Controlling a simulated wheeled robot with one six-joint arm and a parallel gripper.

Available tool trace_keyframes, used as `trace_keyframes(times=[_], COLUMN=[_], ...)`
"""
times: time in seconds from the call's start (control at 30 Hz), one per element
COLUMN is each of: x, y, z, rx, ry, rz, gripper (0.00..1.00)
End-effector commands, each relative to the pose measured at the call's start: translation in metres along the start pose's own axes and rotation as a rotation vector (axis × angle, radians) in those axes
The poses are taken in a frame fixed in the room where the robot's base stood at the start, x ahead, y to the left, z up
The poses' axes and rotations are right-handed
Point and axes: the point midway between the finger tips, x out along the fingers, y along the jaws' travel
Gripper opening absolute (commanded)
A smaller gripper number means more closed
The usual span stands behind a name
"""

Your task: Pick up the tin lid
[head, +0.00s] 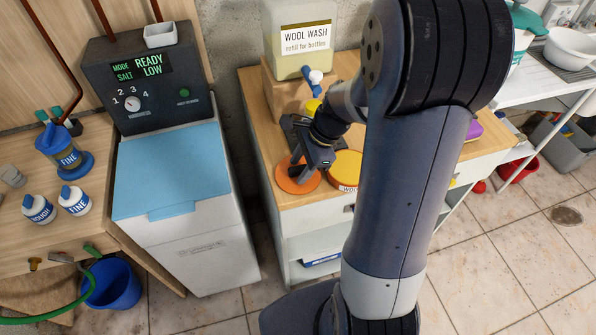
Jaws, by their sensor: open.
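A flat orange disc (298,179) lies near the front edge of the wooden cabinet top and looks like a loose lid. Right of it stands a round tin with a yellow top (347,165) and a label beginning "WOOL"; my arm partly covers it. I cannot tell for sure which of the two is the tin lid. My gripper (305,168) is open, pointing down at the orange disc and partly hiding its far side. I see nothing held in it. I cannot tell whether its fingertips touch the disc.
A "WOOL WASH" refill container (298,40) with a tap stands on a wooden block (285,92) behind my gripper. A blue-lidded machine (170,170) is to the left, across a gap. A purple item (474,130) shows right of my arm. The front floor is tiled.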

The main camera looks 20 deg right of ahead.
Motion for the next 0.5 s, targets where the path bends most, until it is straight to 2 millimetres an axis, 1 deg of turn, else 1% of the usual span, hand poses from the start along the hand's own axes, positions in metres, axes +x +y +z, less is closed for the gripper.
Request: trace_keyframes(times=[0.2, 0.27, 0.5], x=[0.0011, 0.0011, 0.0009], y=[-0.0001, -0.0001, -0.0002], z=[0.0, 0.0, 0.0], rx=[0.0, 0.0, -0.001], ry=[0.0, 0.0, 0.0], rz=[-0.001, -0.001, -0.001], gripper=[0.44, 0.4, 0.2])
